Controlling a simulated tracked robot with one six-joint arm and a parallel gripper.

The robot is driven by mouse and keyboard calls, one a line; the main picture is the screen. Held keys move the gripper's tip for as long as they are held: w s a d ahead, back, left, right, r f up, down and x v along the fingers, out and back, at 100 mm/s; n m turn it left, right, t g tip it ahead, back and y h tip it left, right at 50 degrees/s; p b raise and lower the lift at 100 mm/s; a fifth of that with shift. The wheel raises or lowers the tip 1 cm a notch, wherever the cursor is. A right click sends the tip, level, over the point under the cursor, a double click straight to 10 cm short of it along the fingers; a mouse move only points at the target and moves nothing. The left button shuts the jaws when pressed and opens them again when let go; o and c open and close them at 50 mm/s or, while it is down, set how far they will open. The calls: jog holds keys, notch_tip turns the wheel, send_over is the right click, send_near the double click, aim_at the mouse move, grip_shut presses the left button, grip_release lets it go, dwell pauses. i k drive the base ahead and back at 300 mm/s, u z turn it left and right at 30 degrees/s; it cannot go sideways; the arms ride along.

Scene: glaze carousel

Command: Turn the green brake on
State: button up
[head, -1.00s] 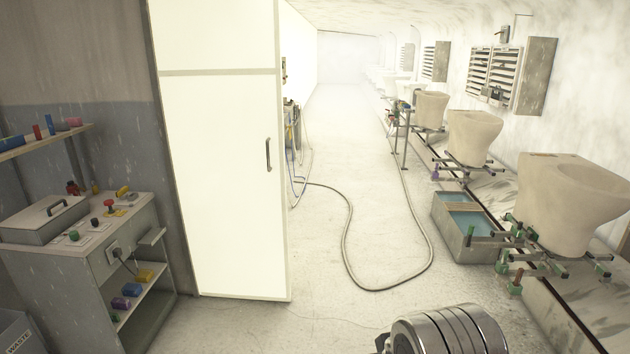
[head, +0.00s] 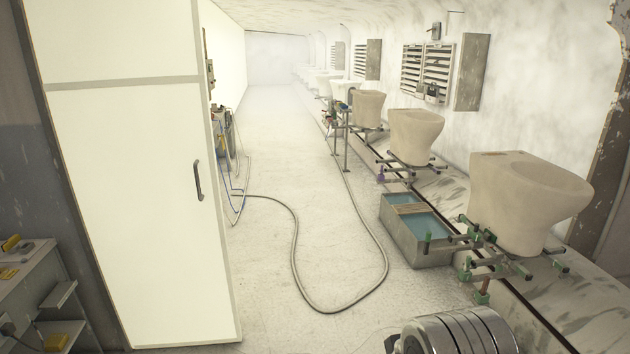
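The nearest metal carrier frame (head: 495,265) stands at the right in the head view and bears a beige toilet bowl (head: 515,195). The frame has several green end pieces, one of them at its left end (head: 428,242). A reddish piece (head: 482,298) sits low on the frame. I cannot tell which green piece, if any, is the brake, or how it is set. A silver ribbed part of my arm shows at the bottom edge. My gripper's fingers are not in view.
A blue-water trough (head: 415,245) stands left of the carrier. A hose (head: 300,270) loops across the open floor (head: 270,120). A tall white cabinet (head: 140,200) stands at the left, a grey cart (head: 40,290) beside it. More bowls line the right wall.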

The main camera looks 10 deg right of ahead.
aim_at(428, 236)
jog(key=z, duration=0.35)
jog(key=i, duration=0.75)
jog(key=z, duration=0.5)
jog(key=i, duration=1.1)
jog(key=u, duration=0.45)
jog(key=i, duration=2.75)
jog(key=z, duration=0.4)
